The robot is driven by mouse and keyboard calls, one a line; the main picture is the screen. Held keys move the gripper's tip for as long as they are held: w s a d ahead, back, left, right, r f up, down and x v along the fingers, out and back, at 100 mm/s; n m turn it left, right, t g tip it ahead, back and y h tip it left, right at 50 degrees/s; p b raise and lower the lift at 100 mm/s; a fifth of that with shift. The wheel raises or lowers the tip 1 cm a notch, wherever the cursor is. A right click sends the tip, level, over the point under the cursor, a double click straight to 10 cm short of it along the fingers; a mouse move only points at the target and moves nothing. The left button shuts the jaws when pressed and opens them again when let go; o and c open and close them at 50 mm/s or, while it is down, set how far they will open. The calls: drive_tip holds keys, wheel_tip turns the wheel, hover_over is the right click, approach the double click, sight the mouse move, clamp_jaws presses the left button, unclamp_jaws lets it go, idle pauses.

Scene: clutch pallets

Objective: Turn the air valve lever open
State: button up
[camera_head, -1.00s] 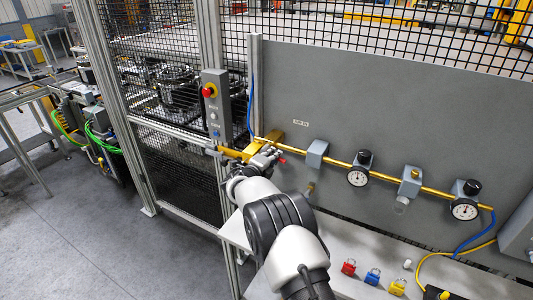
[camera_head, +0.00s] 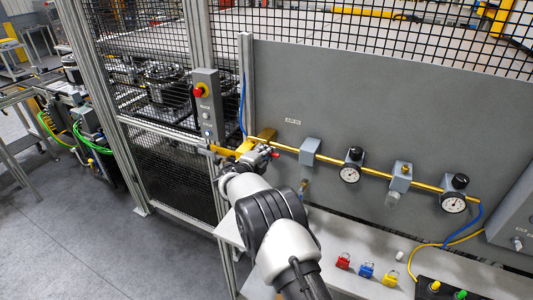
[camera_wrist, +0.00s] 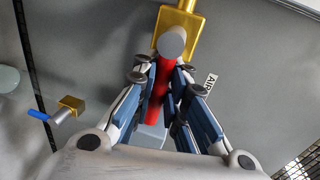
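The air valve has a gold body (camera_wrist: 177,24), a round grey stem end and a red lever (camera_wrist: 160,82), shown at the top middle of the wrist view. In the head view the valve body (camera_head: 263,136) is at the left end of the brass air line, and a bit of red lever shows beside my gripper. My gripper (camera_wrist: 161,70) has its blue-padded fingers on either side of the red lever, close against it, and appears shut on it. My arm and wrist hide part of the valve in the head view.
A brass pipe with gauges (camera_head: 349,173) runs right across the grey panel (camera_head: 400,110). A control box (camera_head: 207,105) with a red button stands left. Red, blue and yellow padlocks (camera_head: 366,270) lie on the bench (camera_head: 330,235) below. A small blue-handled fitting (camera_wrist: 68,108) shows in the wrist view.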

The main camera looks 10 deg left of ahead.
drive_tip(key=shift+o, duration=1.1)
drive_tip(key=shift+s+a, duration=0.1)
drive_tip(key=v, duration=1.2)
drive_tip(key=shift+r, duration=0.1)
